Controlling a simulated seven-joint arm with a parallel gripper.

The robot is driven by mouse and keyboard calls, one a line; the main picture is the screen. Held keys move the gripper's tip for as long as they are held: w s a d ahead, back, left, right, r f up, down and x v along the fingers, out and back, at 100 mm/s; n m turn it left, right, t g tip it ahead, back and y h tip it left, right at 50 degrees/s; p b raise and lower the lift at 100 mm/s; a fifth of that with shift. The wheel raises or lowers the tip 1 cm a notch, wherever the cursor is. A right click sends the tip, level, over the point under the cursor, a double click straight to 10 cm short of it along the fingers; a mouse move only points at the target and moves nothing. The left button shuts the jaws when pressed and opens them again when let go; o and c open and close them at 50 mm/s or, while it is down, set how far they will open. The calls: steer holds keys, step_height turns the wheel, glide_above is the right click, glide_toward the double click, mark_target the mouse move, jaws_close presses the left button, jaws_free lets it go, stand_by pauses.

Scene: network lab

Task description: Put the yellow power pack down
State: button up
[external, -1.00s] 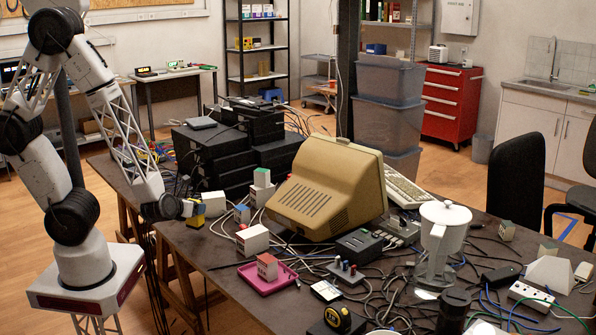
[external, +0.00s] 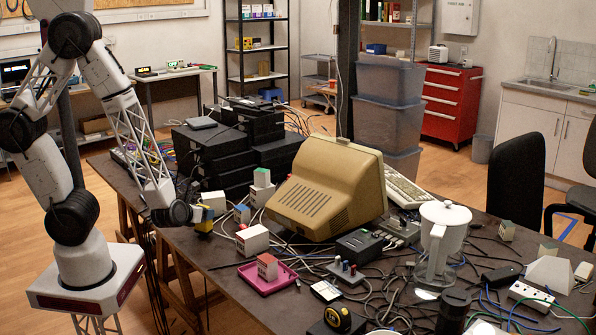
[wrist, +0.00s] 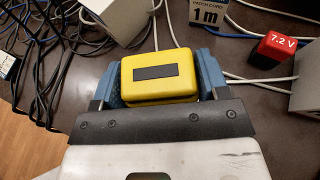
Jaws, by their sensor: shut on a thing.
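The yellow power pack (wrist: 182,64), a small block with a dark strip on top, is between the blue fingers of my gripper (wrist: 160,82) in the wrist view. The fingers press on its two sides. In the external view, my gripper (external: 205,216) is at the left edge of the dark table, with the yellow power pack (external: 204,228) showing low at the fingers. I cannot tell whether the pack's underside touches the table.
A white box (external: 253,240) stands just right of the pack. A pink tray (external: 258,291) bearing a red-and-white box is nearer the front. Cables (wrist: 50,60) lie left of my gripper. A red 7.2 V block (wrist: 276,47) is at the right. Bare tabletop shows at the front left.

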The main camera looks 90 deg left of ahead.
steer(key=shift+f, duration=0.45)
steer(key=shift+f, duration=0.15)
steer(key=o, duration=1.1)
steer(key=shift+o, duration=0.2)
steer(key=shift+r, duration=0.2)
steer(key=v, duration=1.2)
steer(key=shift+s+f, duration=0.1)
stand_by(0.5)
